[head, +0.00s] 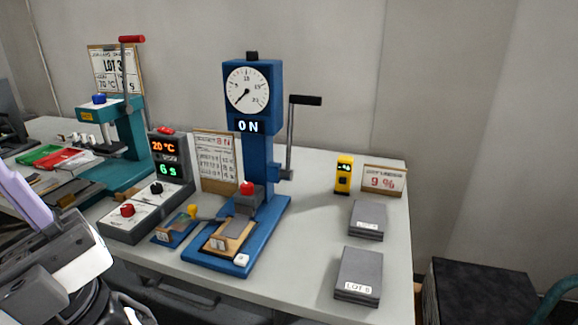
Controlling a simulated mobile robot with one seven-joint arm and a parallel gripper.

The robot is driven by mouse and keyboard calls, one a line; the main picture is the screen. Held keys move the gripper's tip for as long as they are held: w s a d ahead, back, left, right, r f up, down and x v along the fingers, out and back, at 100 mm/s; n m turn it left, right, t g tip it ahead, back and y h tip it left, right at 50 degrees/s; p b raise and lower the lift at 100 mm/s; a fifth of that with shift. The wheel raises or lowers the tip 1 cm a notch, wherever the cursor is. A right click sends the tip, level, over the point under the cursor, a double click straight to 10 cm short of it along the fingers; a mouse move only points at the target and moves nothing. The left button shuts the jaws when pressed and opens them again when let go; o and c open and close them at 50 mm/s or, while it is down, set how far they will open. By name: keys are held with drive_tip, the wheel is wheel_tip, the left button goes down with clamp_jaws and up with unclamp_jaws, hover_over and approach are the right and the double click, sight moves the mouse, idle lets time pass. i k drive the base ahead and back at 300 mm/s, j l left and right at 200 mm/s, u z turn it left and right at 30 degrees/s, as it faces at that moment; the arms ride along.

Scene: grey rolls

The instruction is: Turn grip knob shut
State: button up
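A blue press-like tester (263,150) with a round dial (247,88) and a lit "ON" display (248,126) stands on the table. A red knob (247,188) sits on the grey grip block (248,203) low on its column, above a grey sheet on a wooden piece (228,241). A yellow knob (192,210) is on a small blue fixture (174,230) to its left. No label shows which is the grip knob, and the knob's turn position cannot be read. My arm fills the lower left; no gripper fingertips show, and nothing of mine touches the tester.
A grey control box (147,213) with red and black knobs reads 20 °C and 6 s. A teal press (122,150) stands at left. Two grey stacks (359,271) (368,219), a yellow device (343,175) and a 9 % card (384,181) are at right. A lever (291,140) juts from the tester.

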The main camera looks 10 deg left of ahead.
sight(247, 188)
drive_tip(key=i+l+u, duration=0.25)
drive_tip(key=i, duration=0.2)
drive_tip(key=i+l+u, duration=0.25)
drive_tip(key=i+l, duration=0.1)
drive_tip(key=i, duration=0.05)
